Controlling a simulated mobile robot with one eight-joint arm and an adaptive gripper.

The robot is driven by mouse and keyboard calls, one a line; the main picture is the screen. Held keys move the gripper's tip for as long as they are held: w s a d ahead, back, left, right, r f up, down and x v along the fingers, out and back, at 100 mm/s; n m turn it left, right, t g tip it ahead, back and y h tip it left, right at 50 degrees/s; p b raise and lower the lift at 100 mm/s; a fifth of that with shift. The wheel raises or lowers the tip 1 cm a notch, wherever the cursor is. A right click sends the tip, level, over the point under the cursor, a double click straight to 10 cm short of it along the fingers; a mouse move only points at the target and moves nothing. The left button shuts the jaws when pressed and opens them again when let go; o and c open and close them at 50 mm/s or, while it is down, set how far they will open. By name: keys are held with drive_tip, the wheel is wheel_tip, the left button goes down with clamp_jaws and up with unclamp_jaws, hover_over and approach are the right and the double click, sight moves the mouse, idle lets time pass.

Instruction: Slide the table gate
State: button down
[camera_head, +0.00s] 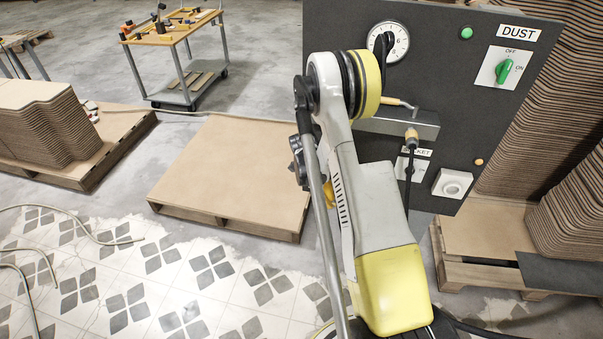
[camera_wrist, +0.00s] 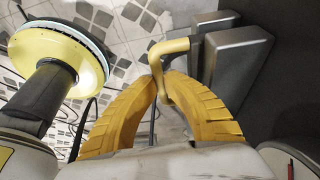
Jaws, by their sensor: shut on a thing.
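In the wrist view my gripper (camera_wrist: 160,82) has its two ridged yellow fingers closed around a bent yellow handle (camera_wrist: 170,47). A dark collar joins this handle to grey metal blocks (camera_wrist: 236,55) on the right, beside a dark panel. I cannot tell for certain which part is the table gate.
The panel carries a dial (camera_head: 388,43), a green DUST switch (camera_head: 504,72) and a white button box (camera_head: 453,186). Stacked curved boards (camera_head: 541,110) stand at right, others (camera_head: 48,125) at left. A low pallet (camera_head: 235,170) and a tool cart (camera_head: 173,38) stand behind; tiled floor is open at front.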

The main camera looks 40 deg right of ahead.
idle(0.3)
drive_tip(key=s+a, duration=0.4)
drive_tip(key=a, duration=0.1)
drive_tip(key=shift+s, duration=0.2)
drive_tip(key=c, duration=1.5)
unclamp_jaws()
drive_tip(key=shift+o, duration=0.2)
drive_tip(key=p+v, duration=0.3)
drive_tip(key=v, duration=0.4)
